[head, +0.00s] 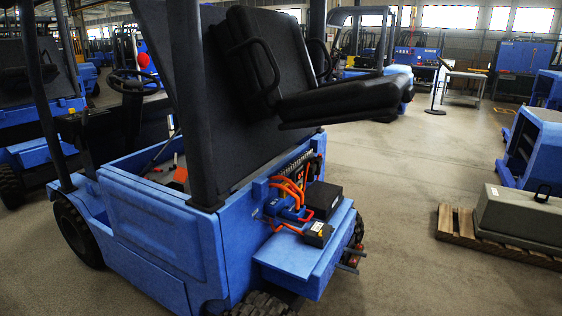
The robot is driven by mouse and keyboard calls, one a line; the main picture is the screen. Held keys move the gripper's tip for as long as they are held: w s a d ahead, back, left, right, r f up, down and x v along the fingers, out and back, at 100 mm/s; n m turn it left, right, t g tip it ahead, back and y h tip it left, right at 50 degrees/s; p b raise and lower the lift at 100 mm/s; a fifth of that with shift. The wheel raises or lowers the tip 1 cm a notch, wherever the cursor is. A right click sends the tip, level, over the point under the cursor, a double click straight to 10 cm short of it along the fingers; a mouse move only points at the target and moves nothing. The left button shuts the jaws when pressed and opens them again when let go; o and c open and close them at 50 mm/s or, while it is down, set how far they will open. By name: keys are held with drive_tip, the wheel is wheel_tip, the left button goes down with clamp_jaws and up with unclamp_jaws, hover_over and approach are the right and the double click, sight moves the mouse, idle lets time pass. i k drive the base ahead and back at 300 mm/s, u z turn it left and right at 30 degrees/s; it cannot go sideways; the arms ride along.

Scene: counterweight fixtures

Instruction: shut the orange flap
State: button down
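No clear orange flap shows in the head view. A small orange piece (180,175) sits low inside the open bay of a blue forklift (160,220); I cannot tell whether it is a flap. Orange cables (288,188) run over the forklift's side, by a black box (322,199) and a smaller dark box with orange on it (318,235). The forklift's black seat (300,85) is fixed to a dark panel (235,130) that stands raised and tilted. My gripper is not in view.
A grey counterweight block (520,215) rests on a wooden pallet (455,232) at the right. Blue units (535,150) stand along the right edge. More forklifts stand at the left and back. Concrete floor (400,180) is clear between forklift and pallet.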

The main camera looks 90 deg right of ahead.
sight(181, 174)
drive_tip(key=z, duration=1.05)
drive_tip(key=i, duration=3.15)
drive_tip(key=z, duration=2.65)
